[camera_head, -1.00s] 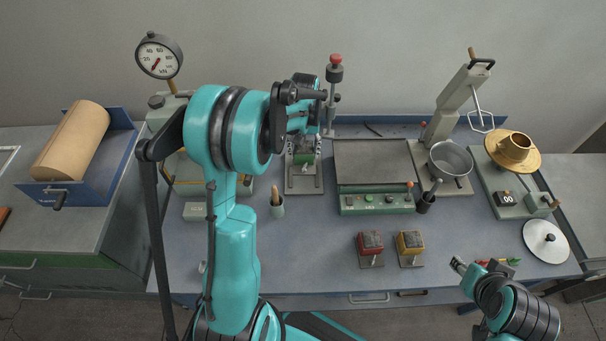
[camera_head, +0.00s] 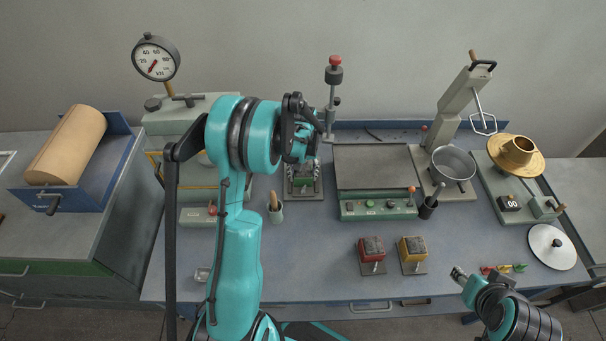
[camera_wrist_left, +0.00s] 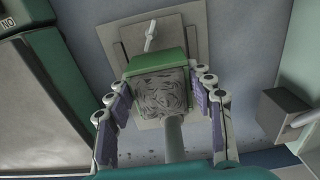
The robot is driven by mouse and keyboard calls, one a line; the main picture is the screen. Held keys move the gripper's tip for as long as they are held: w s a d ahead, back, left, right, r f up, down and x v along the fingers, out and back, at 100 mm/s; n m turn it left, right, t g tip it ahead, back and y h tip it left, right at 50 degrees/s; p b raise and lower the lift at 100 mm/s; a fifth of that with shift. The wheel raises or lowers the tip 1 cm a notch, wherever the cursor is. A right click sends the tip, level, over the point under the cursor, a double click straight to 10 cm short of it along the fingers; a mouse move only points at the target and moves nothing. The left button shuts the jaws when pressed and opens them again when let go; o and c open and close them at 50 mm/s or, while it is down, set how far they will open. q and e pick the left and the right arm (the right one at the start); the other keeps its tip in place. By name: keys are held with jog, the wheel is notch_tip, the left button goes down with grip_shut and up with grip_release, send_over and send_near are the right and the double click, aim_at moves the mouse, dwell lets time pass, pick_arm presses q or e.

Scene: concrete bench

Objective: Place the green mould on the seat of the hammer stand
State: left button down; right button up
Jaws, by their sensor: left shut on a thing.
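The green mould (camera_head: 303,184), a green block with a mottled grey face, is over the pale base of the hammer stand (camera_head: 335,76), whose red-topped rod rises behind. My left gripper (camera_head: 304,166) reaches it from above. In the left wrist view my left fingers (camera_wrist_left: 161,102) flank the mould (camera_wrist_left: 160,64) and are shut on it. The stand's pale plate (camera_wrist_left: 190,25) shows beyond it. Whether the mould touches the seat is hidden. My right gripper (camera_head: 459,273) is low at the right front, away from the mould; its finger gap is too small to read.
A red mould (camera_head: 372,249) and a yellow mould (camera_head: 413,249) stand near the front.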

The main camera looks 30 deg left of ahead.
pick_arm(q)
jog(key=shift+f, duration=0.15)
jog(key=c, duration=0.6)
grip_release()
